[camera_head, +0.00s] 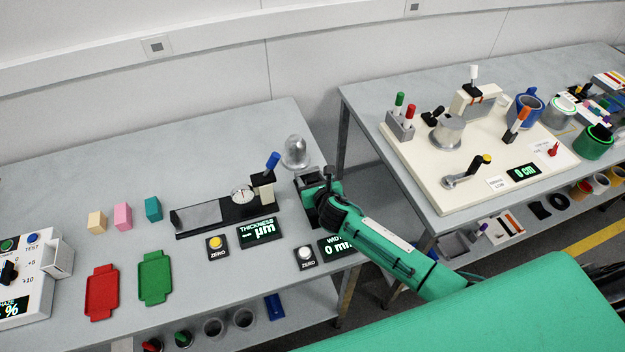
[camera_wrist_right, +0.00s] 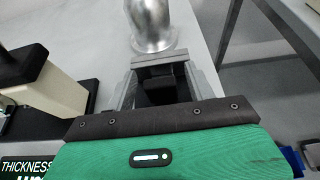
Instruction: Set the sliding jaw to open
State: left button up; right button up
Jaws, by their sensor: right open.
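The sliding-jaw width gauge (camera_head: 309,178) is a dark, grey-edged device at the right end of the left table, partly hidden by my right gripper. Its display (camera_head: 337,246) reads 0 mm. My right gripper (camera_head: 318,190) is open, low over the gauge. In the right wrist view, a black block (camera_wrist_right: 160,88) lies between two grey side pieces, just beyond my green gripper body. I cannot tell whether my fingers touch the jaw, and much of it is hidden. My left gripper is not in view.
A silver dome (camera_head: 297,152) stands just behind the gauge; it also shows in the wrist view (camera_wrist_right: 150,25). A thickness gauge (camera_head: 215,213) is to the left. A white zero button (camera_head: 305,253) is in front. A gap separates the right table (camera_head: 362,118).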

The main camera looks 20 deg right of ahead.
grip_shut()
jog(key=s+p, duration=0.3)
jog(key=s, duration=0.6)
jog(key=shift+s+d, duration=0.15)
jog(key=shift+s, duration=0.25)
jog(key=shift+f, duration=0.1)
jog(key=shift+c, duration=0.3)
grip_release()
jog(key=shift+o, duration=0.3)
jog(key=shift+s, duration=0.15)
